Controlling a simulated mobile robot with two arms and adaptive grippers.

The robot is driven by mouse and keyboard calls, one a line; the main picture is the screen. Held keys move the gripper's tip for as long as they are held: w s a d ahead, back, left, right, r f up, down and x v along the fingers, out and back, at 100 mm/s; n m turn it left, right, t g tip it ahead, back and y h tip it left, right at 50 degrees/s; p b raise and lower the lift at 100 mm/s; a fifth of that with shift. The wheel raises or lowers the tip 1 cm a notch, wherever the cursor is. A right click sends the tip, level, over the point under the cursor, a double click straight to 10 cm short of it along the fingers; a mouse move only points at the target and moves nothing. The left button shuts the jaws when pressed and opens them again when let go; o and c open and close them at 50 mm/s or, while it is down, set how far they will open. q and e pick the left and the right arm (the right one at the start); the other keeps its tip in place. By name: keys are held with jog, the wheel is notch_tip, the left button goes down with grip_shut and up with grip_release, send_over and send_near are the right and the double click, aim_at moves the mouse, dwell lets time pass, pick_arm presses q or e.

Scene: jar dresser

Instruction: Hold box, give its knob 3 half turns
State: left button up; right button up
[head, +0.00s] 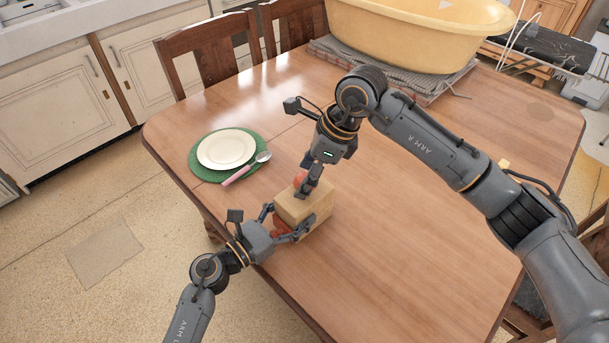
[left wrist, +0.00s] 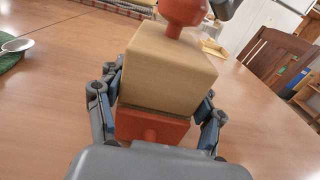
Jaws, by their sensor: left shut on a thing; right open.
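A pale wooden box (head: 301,208) stands near the table's front edge. An orange-red knob (left wrist: 183,10) is on its top. An orange-red part (left wrist: 150,128) shows on its lower near side in the left wrist view. My left gripper (head: 287,223) is shut on the box, with one finger on each side low down. My right gripper (head: 306,187) comes down from above and is open at the knob. The knob is partly hidden by its fingers in the head view. Whether the fingers touch the knob cannot be told.
A white plate (head: 226,148) lies on a green mat (head: 202,174), with a pink-handled spoon (head: 245,170) to the left of the box. A yellow tub (head: 415,38) stands on a grey cloth (head: 440,83) at the back. The table (head: 400,240) is clear right of the box.

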jog(key=shift+a+f, duration=0.2)
jog(key=shift+f, duration=0.3)
jog(key=c, duration=1.2)
jog(key=shift+o, duration=0.2)
jog(key=shift+m, duration=0.3)
jog(key=m+t, duration=0.1)
jog(key=m, duration=0.1)
jog(key=m+t+h, duration=0.1)
jog(key=m, duration=0.2)
jog(key=shift+m, duration=0.3)
jog(key=m+t+h, duration=0.1)
jog(key=m, duration=0.2)
jog(key=m+h, duration=0.1)
jog(key=m, duration=0.2)
jog(key=shift+t, duration=0.4)
jog(key=shift+m, duration=0.4)
